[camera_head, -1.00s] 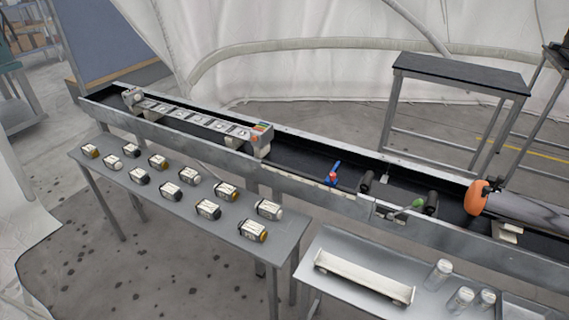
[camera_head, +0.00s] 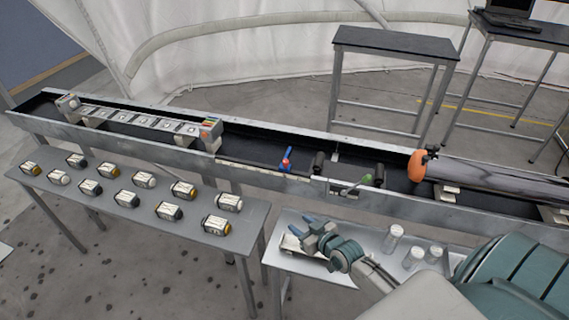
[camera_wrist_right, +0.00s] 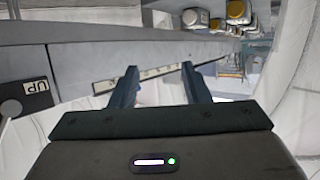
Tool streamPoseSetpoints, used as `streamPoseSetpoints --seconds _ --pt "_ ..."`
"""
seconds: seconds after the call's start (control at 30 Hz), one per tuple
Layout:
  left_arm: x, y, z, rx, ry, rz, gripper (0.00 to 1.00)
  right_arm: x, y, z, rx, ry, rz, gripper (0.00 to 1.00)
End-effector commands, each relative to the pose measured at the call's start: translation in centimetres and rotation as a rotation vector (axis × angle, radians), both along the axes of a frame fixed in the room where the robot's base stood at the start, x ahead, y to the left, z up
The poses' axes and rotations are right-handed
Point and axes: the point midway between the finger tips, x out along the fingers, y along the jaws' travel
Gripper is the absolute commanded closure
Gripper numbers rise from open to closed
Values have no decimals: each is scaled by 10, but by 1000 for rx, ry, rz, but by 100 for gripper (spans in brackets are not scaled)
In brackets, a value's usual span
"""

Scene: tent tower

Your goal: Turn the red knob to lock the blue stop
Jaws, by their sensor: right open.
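The blue stop (camera_head: 287,155) stands up from the near rail of the long trough, right of the trough's middle. The small red knob (camera_head: 285,165) is at its base, on the side facing me. My right gripper (camera_head: 304,226) is open and empty. In the head view it appears below the knob, over the small table, clearly apart from the knob. The right wrist view shows its two spread fingers (camera_wrist_right: 159,68) with nothing between them. My left gripper is not in view.
The metal trough (camera_head: 250,176) runs across the view. A green-knobbed lever (camera_head: 367,179) and dark rollers (camera_head: 319,162) are right of the stop. Several canisters (camera_head: 229,201) lie on the left table. Clear jars (camera_head: 392,237) stand near my right arm.

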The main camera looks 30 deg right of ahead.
Motion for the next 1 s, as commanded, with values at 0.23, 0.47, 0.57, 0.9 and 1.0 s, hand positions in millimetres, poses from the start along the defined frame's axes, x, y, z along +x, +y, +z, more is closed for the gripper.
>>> streamPoseSetpoints --seconds 0.23,0.47,0.57,0.9,1.0 --pt "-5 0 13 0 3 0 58 44 -58 73 19 -297 -90 58" --pt "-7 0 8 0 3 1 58 59 -71 85 23 -364 -116 58" --pt "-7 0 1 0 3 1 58 73 -71 84 23 -364 -116 58" --pt "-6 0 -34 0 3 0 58 135 -72 82 24 -363 -115 58" --pt "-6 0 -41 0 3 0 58 147 -72 82 23 -361 -115 58"
